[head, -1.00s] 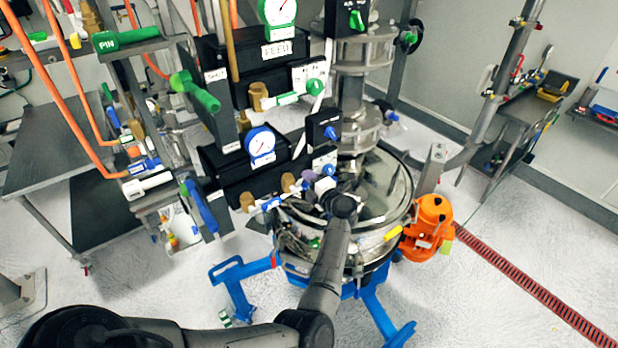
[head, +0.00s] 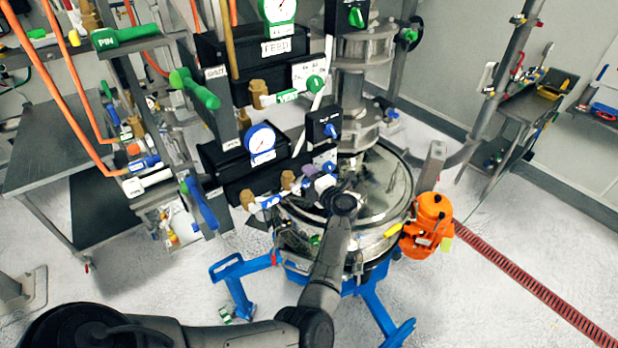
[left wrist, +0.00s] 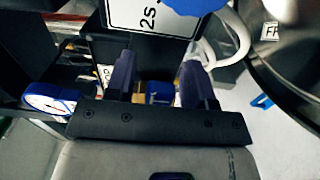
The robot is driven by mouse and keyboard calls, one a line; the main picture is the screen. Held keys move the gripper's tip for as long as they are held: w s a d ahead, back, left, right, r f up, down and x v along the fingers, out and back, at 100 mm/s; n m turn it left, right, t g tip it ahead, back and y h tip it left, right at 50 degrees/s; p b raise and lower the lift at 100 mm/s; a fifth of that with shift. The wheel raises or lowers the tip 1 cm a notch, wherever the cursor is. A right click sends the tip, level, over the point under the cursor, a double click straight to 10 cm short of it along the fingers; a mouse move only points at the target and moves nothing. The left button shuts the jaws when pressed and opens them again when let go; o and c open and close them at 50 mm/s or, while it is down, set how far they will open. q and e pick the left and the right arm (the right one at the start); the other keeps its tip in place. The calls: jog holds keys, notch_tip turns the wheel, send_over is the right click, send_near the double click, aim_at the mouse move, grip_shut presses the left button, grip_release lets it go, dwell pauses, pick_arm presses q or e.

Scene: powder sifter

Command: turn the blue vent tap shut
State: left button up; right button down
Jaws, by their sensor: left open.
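The blue vent tap (head: 268,202) is a blue handle with a pale label, on the lower black valve block below the blue-rimmed gauge (head: 260,141). Brass fittings (head: 288,181) sit beside it. My left gripper (head: 315,178) is just right of these fittings, partly hidden by its own wrist. In the left wrist view my left gripper (left wrist: 157,80) is open, with two dark purple fingers apart. A blue part (left wrist: 158,92) and brass show in the gap between them. Whether a finger touches the tap, I cannot tell. My right gripper is not in view.
A black box with a blue knob (head: 331,131) is above my left gripper, with a white label card (left wrist: 150,15) below it. The round steel vessel (head: 385,190) lies behind and right. A green vent tap (head: 288,97) is on the upper block. An orange motor (head: 428,225) stands at right.

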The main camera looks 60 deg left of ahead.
pick_arm(q)
jog(key=d, duration=1.2)
jog(key=shift+w+p, duration=0.2)
jog(key=shift+p, duration=0.1)
